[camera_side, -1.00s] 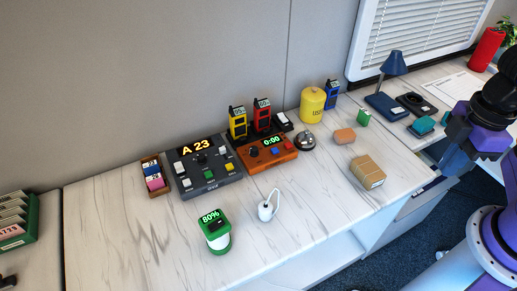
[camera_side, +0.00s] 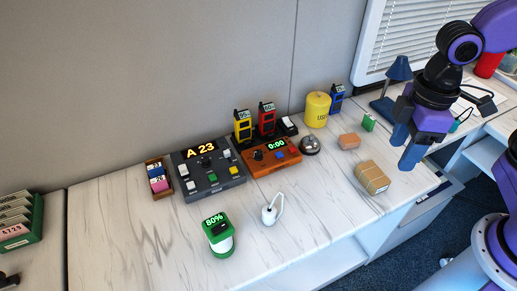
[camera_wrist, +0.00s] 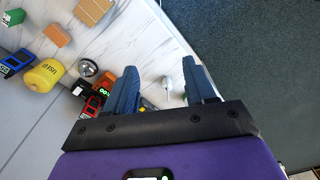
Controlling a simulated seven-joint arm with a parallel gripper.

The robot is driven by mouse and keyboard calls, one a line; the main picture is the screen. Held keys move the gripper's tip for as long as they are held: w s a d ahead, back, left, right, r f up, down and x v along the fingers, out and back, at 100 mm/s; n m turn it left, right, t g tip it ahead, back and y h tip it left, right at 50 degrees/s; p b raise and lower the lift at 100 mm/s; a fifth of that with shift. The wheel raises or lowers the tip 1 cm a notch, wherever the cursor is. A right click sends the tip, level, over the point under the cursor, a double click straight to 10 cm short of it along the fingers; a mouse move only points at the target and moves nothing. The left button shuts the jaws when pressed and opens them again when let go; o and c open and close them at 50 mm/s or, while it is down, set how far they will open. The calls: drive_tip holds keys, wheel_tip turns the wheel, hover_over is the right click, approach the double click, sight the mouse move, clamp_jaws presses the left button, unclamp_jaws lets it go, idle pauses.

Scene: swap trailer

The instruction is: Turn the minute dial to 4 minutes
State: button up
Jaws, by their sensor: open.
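The orange timer box (camera_side: 276,160) stands on the counter near the wall and its green display reads 0:00. A black dial (camera_side: 258,155) sits on the left of its face, with a blue button (camera_side: 279,154) to its right. My gripper (camera_side: 406,156) is open and empty, in the air to the right of the timer, near the cardboard box. In the wrist view my two blue fingers (camera_wrist: 160,88) are spread apart, and the timer (camera_wrist: 94,106) shows partly to the left of them. The dial cannot be made out in the wrist view.
A grey "A 23" console (camera_side: 209,176) stands left of the timer. A silver bell (camera_side: 310,145), yellow canister (camera_side: 317,109) and several small radios surround it. A cardboard box (camera_side: 372,177) and green "80%" container (camera_side: 218,234) stand nearer the front edge.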

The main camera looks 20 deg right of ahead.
drive_tip(key=w+a+f+m, duration=0.1)
drive_tip(key=w+a, duration=0.5)
drive_tip(key=w, duration=0.3)
drive_tip(key=w+a+f, duration=0.1)
drive_tip(key=w+a, duration=0.4)
drive_tip(key=w, duration=0.4)
drive_tip(key=m, duration=0.2)
approach(258, 152)
wheel_tip(258, 152, down, 9)
drive_tip(key=shift+r, duration=0.15)
clamp_jaws()
